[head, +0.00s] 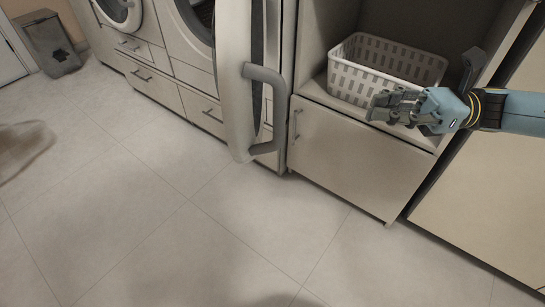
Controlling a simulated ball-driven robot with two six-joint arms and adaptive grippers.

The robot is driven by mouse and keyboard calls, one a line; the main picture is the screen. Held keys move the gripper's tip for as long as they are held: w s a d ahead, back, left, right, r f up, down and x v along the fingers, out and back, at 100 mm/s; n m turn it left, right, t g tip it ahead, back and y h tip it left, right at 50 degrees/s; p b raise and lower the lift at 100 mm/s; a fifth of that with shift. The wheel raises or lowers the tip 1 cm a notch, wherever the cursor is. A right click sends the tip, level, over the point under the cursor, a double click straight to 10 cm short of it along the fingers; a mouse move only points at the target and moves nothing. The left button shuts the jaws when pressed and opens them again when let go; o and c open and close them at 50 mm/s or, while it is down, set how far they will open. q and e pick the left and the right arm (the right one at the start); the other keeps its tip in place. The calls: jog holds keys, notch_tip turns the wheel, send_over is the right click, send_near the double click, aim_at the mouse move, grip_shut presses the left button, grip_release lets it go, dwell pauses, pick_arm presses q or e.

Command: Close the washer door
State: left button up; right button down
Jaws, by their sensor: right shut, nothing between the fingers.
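The washer door (235,85) stands open in the upper middle of the head view, swung out toward me and seen nearly edge-on. Its grey curved handle (271,112) is on the right side of the door. The washer front (190,72) is behind and to the left, with part of its dark round opening (203,18) showing. My right gripper (380,105) is to the right of the door, in front of the white basket. It is shut and empty, pointing left, clear of the handle. My left gripper is not in view.
A white slotted laundry basket (385,62) sits on a cabinet shelf behind my right gripper. Another round-door machine (119,12) is at the upper left. A dark bin (50,44) stands in the far left corner. Blurred cloth (20,148) lies at the left edge. The tiled floor (185,230) is clear.

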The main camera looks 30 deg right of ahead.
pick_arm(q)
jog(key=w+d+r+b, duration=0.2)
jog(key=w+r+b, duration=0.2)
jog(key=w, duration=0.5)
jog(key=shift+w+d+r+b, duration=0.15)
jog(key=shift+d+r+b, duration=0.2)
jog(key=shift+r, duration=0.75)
pick_arm(e)
jog(key=x, duration=1.3)
jog(key=shift+w+f+n+g, duration=0.2)
jog(key=shift+f+n+g, duration=0.15)
jog(key=shift+f, duration=0.25)
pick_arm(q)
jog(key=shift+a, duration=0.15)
